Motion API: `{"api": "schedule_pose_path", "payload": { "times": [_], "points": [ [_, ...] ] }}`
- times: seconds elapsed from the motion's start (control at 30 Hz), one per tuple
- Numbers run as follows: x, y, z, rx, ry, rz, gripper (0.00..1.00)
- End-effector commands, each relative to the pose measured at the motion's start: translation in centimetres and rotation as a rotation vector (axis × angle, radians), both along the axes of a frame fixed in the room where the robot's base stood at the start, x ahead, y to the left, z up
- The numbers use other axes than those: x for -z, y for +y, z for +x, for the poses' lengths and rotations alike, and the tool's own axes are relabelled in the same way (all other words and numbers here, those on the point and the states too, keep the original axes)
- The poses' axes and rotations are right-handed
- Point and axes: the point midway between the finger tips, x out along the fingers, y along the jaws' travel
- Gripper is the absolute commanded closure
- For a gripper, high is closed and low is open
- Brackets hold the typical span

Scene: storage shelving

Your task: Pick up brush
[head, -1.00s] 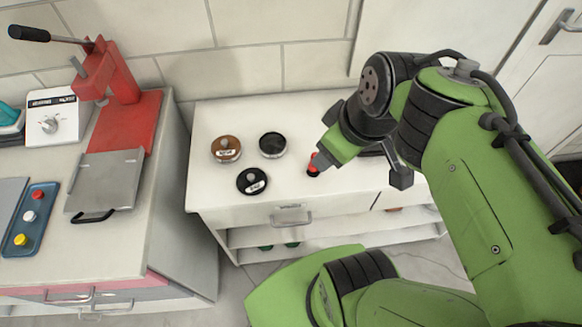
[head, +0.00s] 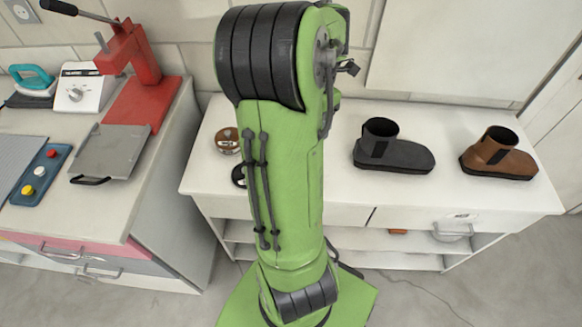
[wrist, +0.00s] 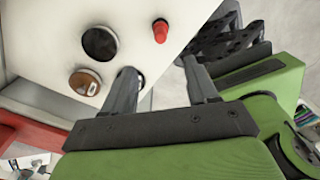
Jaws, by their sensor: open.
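I cannot make out a brush with certainty in any view. In the wrist view a small red upright piece (wrist: 160,31) stands on the white cabinet top, beyond my fingertips; I cannot tell what it is. My gripper (wrist: 159,70) is open and empty, its two dark fingers spread apart. The left finger partly covers a round dark tin (wrist: 139,77). In the head view my arm hides the gripper and the red piece.
A brown tin (head: 227,141) and a black tin (head: 238,176), partly covered by my arm, are on the white cabinet (head: 440,195). A grey boot (head: 395,153) and brown boot (head: 498,155) stand at right. A red press (head: 140,90) stands on the left counter.

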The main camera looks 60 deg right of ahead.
Motion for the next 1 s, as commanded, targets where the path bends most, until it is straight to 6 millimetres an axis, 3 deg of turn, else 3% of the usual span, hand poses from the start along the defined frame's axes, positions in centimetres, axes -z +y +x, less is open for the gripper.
{"api": "schedule_pose_path", "payload": {
  "times": [0.4, 0.57, 0.8, 1.0],
  "points": [
    [9.4, 0.1, -0.1, -0.003, 0.003, 0.004, 0.42],
    [11.1, 0.1, 0.0, -0.004, 0.001, 0.003, 0.42],
    [15.4, 0.0, -0.1, -0.003, 0.001, 0.003, 0.42],
    [15.7, 0.0, 0.0, -0.004, 0.000, 0.001, 0.42]
  ]
}}
